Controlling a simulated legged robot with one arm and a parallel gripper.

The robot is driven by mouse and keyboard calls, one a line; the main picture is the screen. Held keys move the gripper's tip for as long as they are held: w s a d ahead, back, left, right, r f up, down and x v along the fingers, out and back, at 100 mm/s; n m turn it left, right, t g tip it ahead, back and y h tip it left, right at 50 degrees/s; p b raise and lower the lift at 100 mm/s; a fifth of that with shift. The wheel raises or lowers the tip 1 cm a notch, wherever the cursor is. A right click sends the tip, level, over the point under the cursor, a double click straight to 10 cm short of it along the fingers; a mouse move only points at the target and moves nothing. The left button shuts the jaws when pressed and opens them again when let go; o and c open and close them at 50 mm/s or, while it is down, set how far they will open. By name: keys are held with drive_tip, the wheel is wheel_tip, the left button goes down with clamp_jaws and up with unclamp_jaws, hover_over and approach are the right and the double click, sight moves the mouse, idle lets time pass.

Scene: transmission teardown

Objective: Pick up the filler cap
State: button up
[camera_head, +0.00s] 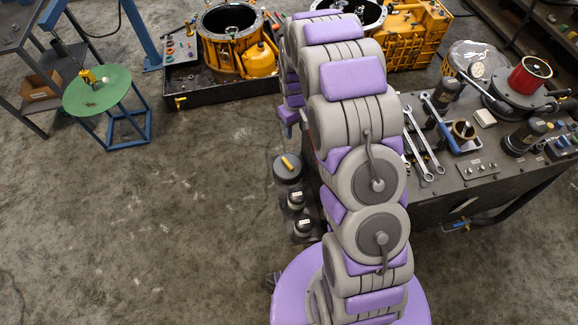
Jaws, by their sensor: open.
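I cannot tell for certain which part is the filler cap. A small yellow and white piece (89,77) sits on a round green stool top (113,92) at the left. A dark round part with a brown top (463,130) sits on the workbench (475,205) at the right. My grey and purple arm rises through the middle of the view and bends away at the top. My gripper cannot be made out; the far end of the arm is hidden behind its nearer links.
Black cylinders, one with a yellow bar (290,162), stand left of my arm. Wrenches (421,148) and a red-topped part (530,75) lie on the bench. The floor at lower left is clear.

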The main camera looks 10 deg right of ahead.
wheel_tip(320, 180, down, 5)
drive_tip(key=w, duration=0.2)
drive_tip(key=n+b, duration=0.1)
hover_over(288, 162)
drive_tip(key=d, duration=0.1)
wheel_tip(288, 162, down, 11)
drive_tip(key=f, duration=0.2)
drive_tip(key=a+f, duration=0.1)
drive_tip(key=f, duration=0.1)
drive_tip(key=a+f, duration=0.1)
drive_tip(key=shift+s+f+b, duration=0.1)
drive_tip(key=shift+f+b, duration=0.3)
drive_tip(key=shift+d+f, duration=0.2)
drive_tip(key=f, duration=0.2)
drive_tip(key=d+f+b, duration=0.1)
drive_tip(key=f, duration=0.1)
drive_tip(key=shift+f, duration=0.2)
drive_tip(key=shift+a+f, duration=0.1)
drive_tip(key=shift+a, duration=0.45)
drive_tip(key=c, duration=0.3)
drive_tip(key=shift+d, duration=0.45)
drive_tip(key=c, duration=0.4)
clamp_jaws()
drive_tip(key=shift+a, duration=0.35)
